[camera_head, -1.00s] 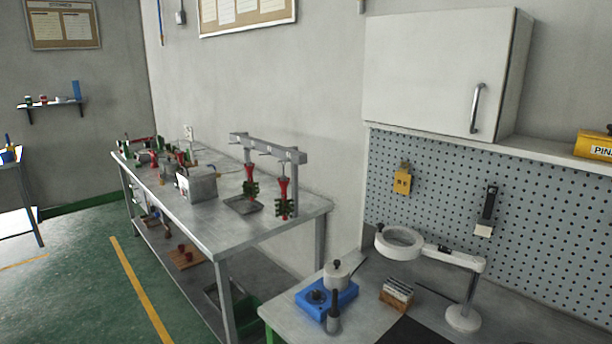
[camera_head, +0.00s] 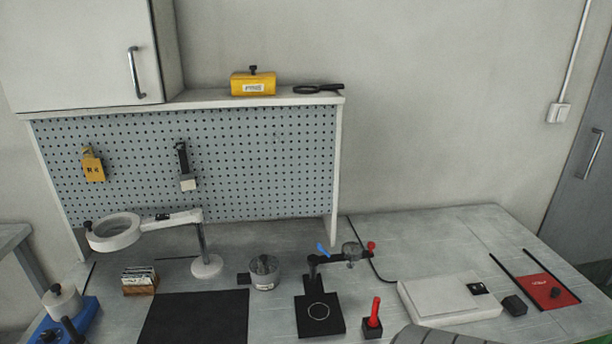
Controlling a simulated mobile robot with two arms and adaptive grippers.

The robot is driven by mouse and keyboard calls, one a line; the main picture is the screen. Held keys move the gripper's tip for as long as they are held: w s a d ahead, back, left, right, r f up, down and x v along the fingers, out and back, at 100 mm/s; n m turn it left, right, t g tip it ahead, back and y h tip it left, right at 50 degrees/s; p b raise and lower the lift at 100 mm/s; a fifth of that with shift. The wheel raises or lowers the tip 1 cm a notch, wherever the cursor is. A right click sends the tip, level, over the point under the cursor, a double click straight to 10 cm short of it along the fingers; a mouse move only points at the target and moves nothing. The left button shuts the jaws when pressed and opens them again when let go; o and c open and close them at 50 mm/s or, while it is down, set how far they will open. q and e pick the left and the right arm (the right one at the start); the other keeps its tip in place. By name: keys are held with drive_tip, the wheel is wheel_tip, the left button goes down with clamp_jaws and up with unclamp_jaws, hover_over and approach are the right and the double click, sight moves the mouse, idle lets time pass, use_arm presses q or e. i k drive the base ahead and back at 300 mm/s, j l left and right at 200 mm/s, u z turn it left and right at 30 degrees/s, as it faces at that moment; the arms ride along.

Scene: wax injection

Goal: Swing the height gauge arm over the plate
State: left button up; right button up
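The height gauge stands on the bench right of centre. Its black plate (camera_head: 319,314) has a white circle on top and lies flat. A short dark post (camera_head: 311,268) rises at the back of the plate. The gauge arm (camera_head: 333,257) reaches from the post to the right, ending beside the plate rather than above the circle. It carries a round grey dial-like part (camera_head: 352,252), a red knob (camera_head: 371,245) at its far end and a blue lever (camera_head: 322,249) near the post. Neither of my grippers is in view.
A red-handled tool in a black block (camera_head: 372,325) stands close right of the plate. A round grey container (camera_head: 264,271) and black mat (camera_head: 194,318) lie left. A magnifier lamp (camera_head: 205,264) stands farther left. A white flat box (camera_head: 449,298) and red pad (camera_head: 547,291) lie right.

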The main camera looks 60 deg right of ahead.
sight(358, 254)
drive_tip(key=z, duration=2.05)
drive_tip(key=i+l, duration=0.3)
drive_tip(key=i+u, duration=0.05)
drive_tip(key=i, duration=0.05)
